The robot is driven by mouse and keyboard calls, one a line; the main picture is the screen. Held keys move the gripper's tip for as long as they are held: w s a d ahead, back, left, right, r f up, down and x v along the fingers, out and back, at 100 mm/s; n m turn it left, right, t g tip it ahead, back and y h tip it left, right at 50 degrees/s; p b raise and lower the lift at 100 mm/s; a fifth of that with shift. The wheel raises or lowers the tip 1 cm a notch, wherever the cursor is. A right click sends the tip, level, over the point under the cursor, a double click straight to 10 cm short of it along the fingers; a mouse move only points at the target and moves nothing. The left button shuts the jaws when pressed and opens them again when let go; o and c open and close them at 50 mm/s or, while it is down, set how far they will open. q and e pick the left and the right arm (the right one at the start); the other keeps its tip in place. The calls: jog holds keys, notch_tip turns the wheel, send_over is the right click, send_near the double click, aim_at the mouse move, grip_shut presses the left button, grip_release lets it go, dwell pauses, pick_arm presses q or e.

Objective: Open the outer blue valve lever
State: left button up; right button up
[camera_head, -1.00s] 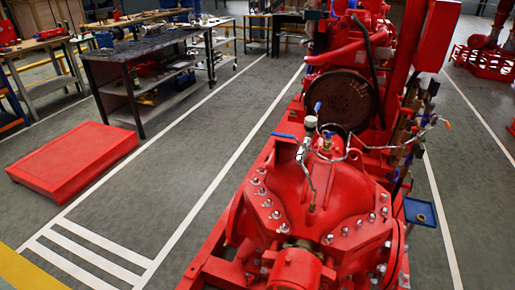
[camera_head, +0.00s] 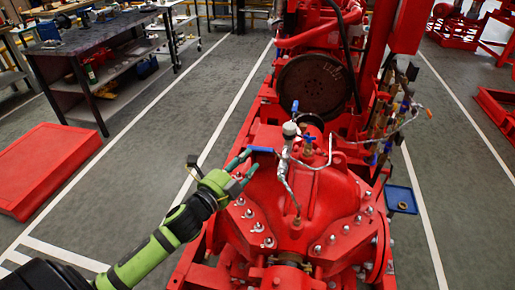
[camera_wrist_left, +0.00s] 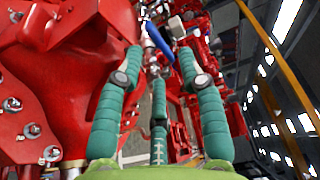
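The outer blue valve lever (camera_head: 262,150) sticks out to the left from the valve fittings above the red pump casing (camera_head: 325,190). In the left wrist view a blue lever (camera_wrist_left: 158,39) shows beyond the fingertips. My left gripper (camera_head: 243,168) has teal fingers and is just left of the lever's free end. The fingertips look close to it; whether they touch I cannot tell. In the left wrist view its fingers (camera_wrist_left: 165,62) are spread, with nothing held between them. My right gripper is not in view.
Two other blue handles, one upright (camera_head: 295,106) and one on a brass valve (camera_head: 309,139), stand close to the right, beside a gauge (camera_head: 290,129) and thin metal pipes. Bolted flanges lie below. A red platform (camera_head: 45,168) and a dark workbench (camera_head: 95,40) stand left; floor between is clear.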

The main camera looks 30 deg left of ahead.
aim_at(258, 147)
pick_arm(q)
jog(key=w, duration=0.2)
jog(key=w+p, duration=0.1)
jog(key=w, duration=0.3)
jog(key=shift+w+d+f, duration=0.1)
jog(key=shift+w+d, duration=0.2)
jog(key=shift+w, duration=0.1)
grip_shut()
